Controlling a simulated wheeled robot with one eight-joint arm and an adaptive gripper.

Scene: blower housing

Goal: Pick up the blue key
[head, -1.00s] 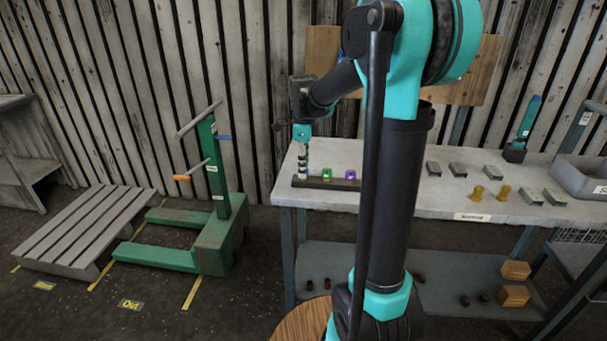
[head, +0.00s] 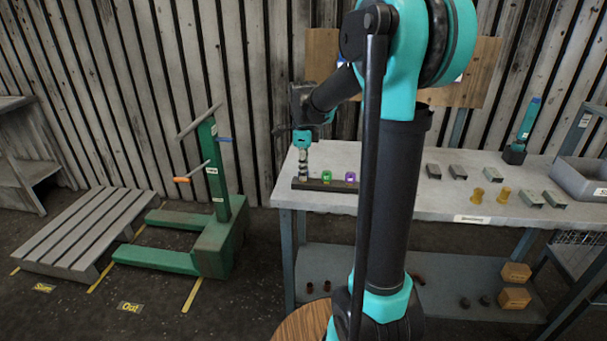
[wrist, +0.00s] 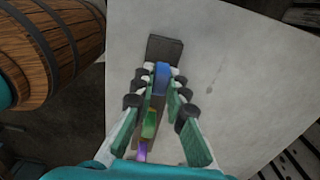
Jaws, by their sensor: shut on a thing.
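The blue key (wrist: 162,77) shows in the wrist view between my gripper's fingertips (wrist: 160,80), which are shut on it. It stands at the dark rack (wrist: 165,47), in line with a green key (wrist: 149,124) and a purple key (wrist: 142,152). In the head view my gripper (head: 303,178) points down at the left end of the rack (head: 335,186), and its fingers hide the blue key. The green key (head: 327,176) and purple key (head: 350,176) stand to its right. I cannot tell whether the blue key is still seated in the rack.
The grey workbench (head: 400,199) carries several small metal blocks (head: 458,172) and two yellow parts (head: 477,194) on the right. A grey bin (head: 580,176) stands at its right end. A green pallet truck (head: 215,235) is left of the bench. A wooden barrel (wrist: 55,45) is beside it.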

